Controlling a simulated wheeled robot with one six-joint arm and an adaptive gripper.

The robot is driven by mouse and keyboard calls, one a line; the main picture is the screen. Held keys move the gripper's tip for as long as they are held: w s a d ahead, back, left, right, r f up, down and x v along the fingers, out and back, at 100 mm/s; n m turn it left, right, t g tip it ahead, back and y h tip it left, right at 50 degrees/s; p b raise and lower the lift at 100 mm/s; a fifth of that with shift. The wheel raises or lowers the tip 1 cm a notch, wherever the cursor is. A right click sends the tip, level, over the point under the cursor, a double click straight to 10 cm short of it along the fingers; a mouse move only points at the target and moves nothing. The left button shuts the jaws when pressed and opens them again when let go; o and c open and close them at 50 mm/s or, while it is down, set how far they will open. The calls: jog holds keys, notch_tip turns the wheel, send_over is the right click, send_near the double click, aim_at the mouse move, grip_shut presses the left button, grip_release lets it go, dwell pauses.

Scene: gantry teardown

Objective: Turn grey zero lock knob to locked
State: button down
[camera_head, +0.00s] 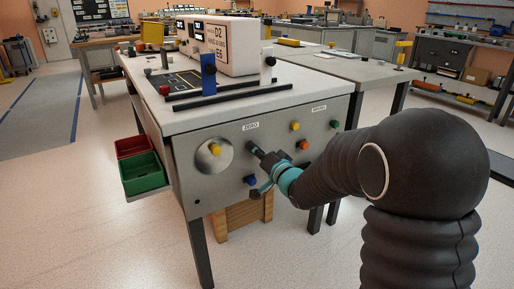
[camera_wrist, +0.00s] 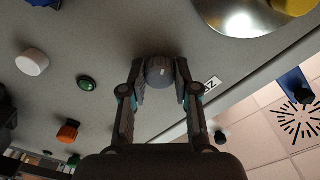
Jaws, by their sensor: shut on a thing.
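The grey zero lock knob (camera_wrist: 160,70) is a dark grey round knob on the grey front panel, with a small light mark on its face. My gripper (camera_wrist: 161,82) has one finger on each side of it and is shut on it. In the head view my gripper (camera_head: 257,151) reaches the panel just below the ZERO label (camera_head: 251,126), and mostly hides the knob. The label also shows partly in the wrist view (camera_wrist: 211,86), beside the right finger. I cannot tell from the mark which way the knob is set.
A metal disc (camera_head: 228,146) with a yellow knob (camera_head: 214,149) is left of my gripper. A blue knob (camera_head: 250,180) is just below it. Yellow (camera_head: 295,126), orange (camera_head: 303,145) and green (camera_head: 334,124) controls are to the right. Red (camera_head: 133,147) and green (camera_head: 141,173) bins hang left.

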jog(key=m+p, duration=0.1)
jog(key=m, duration=0.4)
jog(key=shift+p, duration=0.4)
dwell(0.3)
jog(key=c, duration=0.9)
grip_release()
jog(key=shift+w, duration=0.1)
jog(key=shift+o, duration=0.2)
jog(key=v, duration=1.2)
